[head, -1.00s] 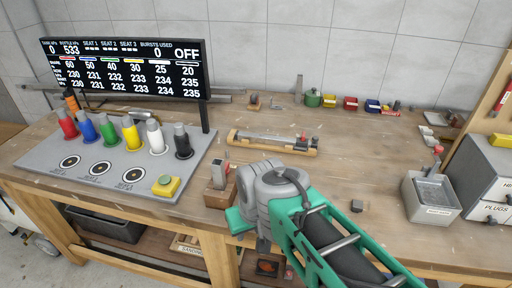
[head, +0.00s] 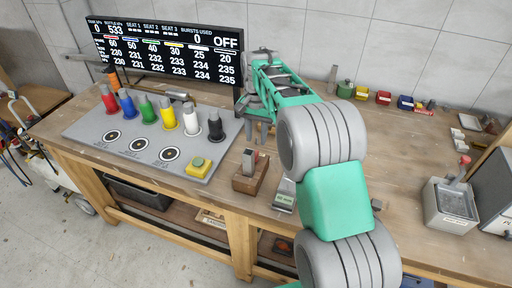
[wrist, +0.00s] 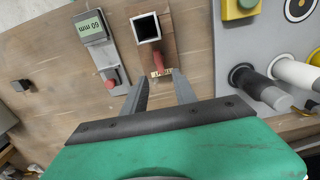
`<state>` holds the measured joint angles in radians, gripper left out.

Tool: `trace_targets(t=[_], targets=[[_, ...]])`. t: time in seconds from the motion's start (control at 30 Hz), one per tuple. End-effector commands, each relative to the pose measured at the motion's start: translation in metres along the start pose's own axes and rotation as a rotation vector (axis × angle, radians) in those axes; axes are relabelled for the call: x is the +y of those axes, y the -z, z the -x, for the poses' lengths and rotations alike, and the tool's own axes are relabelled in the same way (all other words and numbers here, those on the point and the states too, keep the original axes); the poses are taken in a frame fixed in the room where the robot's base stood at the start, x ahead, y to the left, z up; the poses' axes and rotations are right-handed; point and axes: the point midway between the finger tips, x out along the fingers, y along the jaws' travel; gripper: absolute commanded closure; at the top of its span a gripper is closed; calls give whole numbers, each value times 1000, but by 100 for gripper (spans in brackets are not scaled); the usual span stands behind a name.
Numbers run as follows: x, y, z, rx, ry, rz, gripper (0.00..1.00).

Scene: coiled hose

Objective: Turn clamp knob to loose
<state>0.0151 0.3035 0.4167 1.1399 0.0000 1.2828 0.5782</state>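A small wooden block (head: 249,181) with an upright grey metal piece stands near the bench's front edge. In the wrist view the block (wrist: 170,48) shows a square metal socket (wrist: 148,28), a red handle-like part (wrist: 158,52) and a small label at its end, too small to read. The red part may be the clamp knob; I cannot be sure. My gripper (head: 263,135) is above the bench behind the block. In the wrist view its two fingers (wrist: 159,80) are apart and empty, pointing toward the labelled end. I see no contact.
A gauge reading 60 mm (wrist: 92,27) lies beside the block. The panel (head: 110,145) with coloured cones and a yellow button box (head: 199,167) is to the left. My arm hides the middle of the bench.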

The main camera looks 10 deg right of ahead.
Motion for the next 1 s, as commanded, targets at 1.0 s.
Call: trace_targets(t=[1.0], targets=[[0,-1,-64,1,1,4,97]])
